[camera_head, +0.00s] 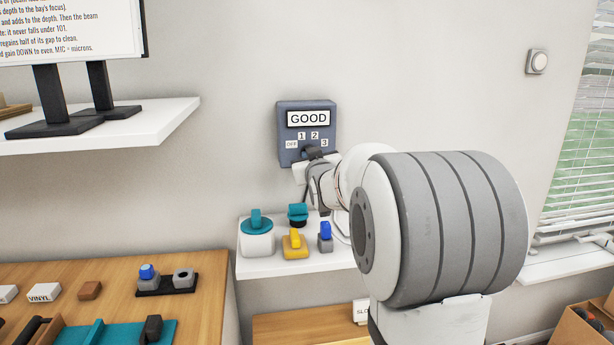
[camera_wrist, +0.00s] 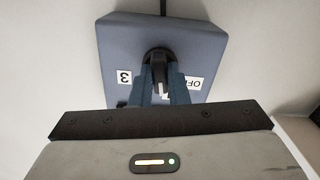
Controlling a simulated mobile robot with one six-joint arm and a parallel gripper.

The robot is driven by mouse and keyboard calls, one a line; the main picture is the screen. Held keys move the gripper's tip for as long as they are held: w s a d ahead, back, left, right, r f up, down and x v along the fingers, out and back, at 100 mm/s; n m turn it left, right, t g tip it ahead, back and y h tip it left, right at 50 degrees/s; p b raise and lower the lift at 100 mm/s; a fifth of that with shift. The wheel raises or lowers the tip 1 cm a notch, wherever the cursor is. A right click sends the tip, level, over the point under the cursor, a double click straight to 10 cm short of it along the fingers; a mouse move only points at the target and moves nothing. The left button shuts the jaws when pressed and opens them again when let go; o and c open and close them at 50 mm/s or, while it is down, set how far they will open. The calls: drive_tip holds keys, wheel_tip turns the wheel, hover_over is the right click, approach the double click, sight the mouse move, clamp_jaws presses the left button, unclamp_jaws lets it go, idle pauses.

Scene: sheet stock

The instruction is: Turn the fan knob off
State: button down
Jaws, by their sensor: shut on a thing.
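The wall box (camera_head: 307,106) is blue-grey, with a GOOD display and labels OFF, 1, 2 and 3. The dark knob (camera_head: 311,152) sits low on its face, mostly covered by my gripper (camera_head: 308,164). In the wrist view the box (camera_wrist: 122,48) appears upside down, with 3 left and OFF right of the round black knob (camera_wrist: 157,54). My gripper (camera_wrist: 161,92) has its two blue fingers on either side of the knob, shut on it. The fingers hide part of the box face. I cannot tell which label the knob points to.
A white shelf (camera_head: 300,266) below the box holds teal, yellow and blue-topped items. A higher shelf (camera_head: 150,122) at left carries a screen (camera_head: 70,30). A wooden bench (camera_head: 200,262) with small blocks is at lower left. A wall dial (camera_head: 537,62) and window blinds are at right.

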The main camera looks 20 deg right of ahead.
drive_tip(key=shift+a+r+n+b, duration=0.1)
drive_tip(key=shift+r+n+b, duration=0.05)
drive_tip(key=shift+n+b, duration=2.6)
drive_tip(key=shift+a+r+n+b, duration=0.1)
drive_tip(key=shift+n+b, duration=2.05)
drive_tip(key=shift+b, duration=1.15)
drive_tip(key=c, duration=1.6)
unclamp_jaws()
drive_tip(key=shift+c, duration=0.2)
drive_tip(key=shift+o, duration=1.2)
drive_tip(key=shift+d+f, duration=0.1)
drive_tip(key=shift+f, duration=0.05)
drive_tip(key=shift+w, duration=0.1)
drive_tip(key=s+a, duration=0.1)
drive_tip(key=s, duration=0.6)
drive_tip(key=shift+s+a, duration=0.3)
drive_tip(key=shift+s, duration=0.05)
